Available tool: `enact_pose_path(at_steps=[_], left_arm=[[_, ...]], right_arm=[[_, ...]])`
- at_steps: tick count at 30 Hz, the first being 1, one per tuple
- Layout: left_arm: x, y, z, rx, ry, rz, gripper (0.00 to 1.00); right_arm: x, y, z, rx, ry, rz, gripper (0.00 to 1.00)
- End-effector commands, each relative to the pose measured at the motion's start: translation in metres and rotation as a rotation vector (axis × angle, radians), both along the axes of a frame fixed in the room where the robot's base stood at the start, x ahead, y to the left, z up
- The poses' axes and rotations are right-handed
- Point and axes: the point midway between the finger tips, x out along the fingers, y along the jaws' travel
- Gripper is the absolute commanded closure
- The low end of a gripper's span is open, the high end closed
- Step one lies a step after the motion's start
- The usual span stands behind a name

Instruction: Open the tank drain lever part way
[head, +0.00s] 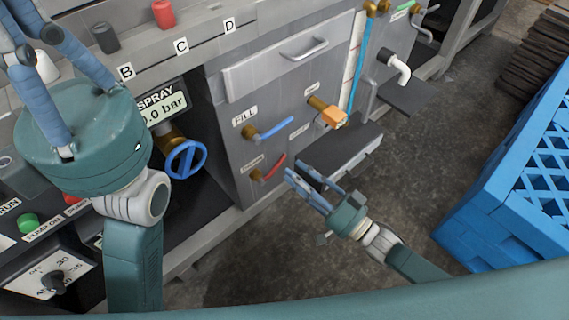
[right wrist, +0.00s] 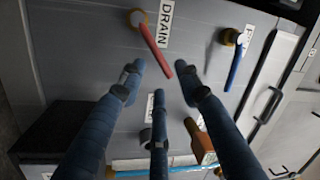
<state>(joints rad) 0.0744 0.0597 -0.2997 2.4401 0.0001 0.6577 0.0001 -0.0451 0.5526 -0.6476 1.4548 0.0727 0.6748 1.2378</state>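The red drain lever (head: 270,168) is on the lower grey panel, its handle angled up to the right from a brass valve. In the right wrist view the red lever (right wrist: 157,53) sits beside the DRAIN label, its free end in line with the gap between my fingertips. My right gripper (head: 300,172) is open, just right of the lever; contact is not visible. Its spread fingers also show in the right wrist view (right wrist: 160,78). My left gripper (head: 45,35) is at the upper left with its fingers spread, away from the lever.
A blue fill lever (head: 274,129) is above the red one, and an orange-handled valve (head: 331,117) is up to the right. A blue handwheel (head: 186,159) is to the left. A blue crate (head: 480,205) stands at the right; grey floor (head: 410,155) between is clear.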

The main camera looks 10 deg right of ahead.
Motion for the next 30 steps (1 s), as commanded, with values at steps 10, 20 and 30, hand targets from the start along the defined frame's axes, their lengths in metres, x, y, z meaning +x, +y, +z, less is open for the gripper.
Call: enact_pose_path(at_steps=[10,20,30], left_arm=[[0.0,0.0,0.0,0.0,0.0,0.0,1.0],[0.0,0.0,0.0,0.0,0.0,0.0,1.0],[0.0,0.0,0.0,0.0,0.0,0.0,1.0]], right_arm=[[-0.04,-0.038,-0.009,0.0,0.001,-0.001,0.67],[-0.043,-0.042,-0.01,0.001,-0.001,0.0,0.67],[-0.043,-0.042,-0.01,0.001,0.0,-0.001,0.67]])
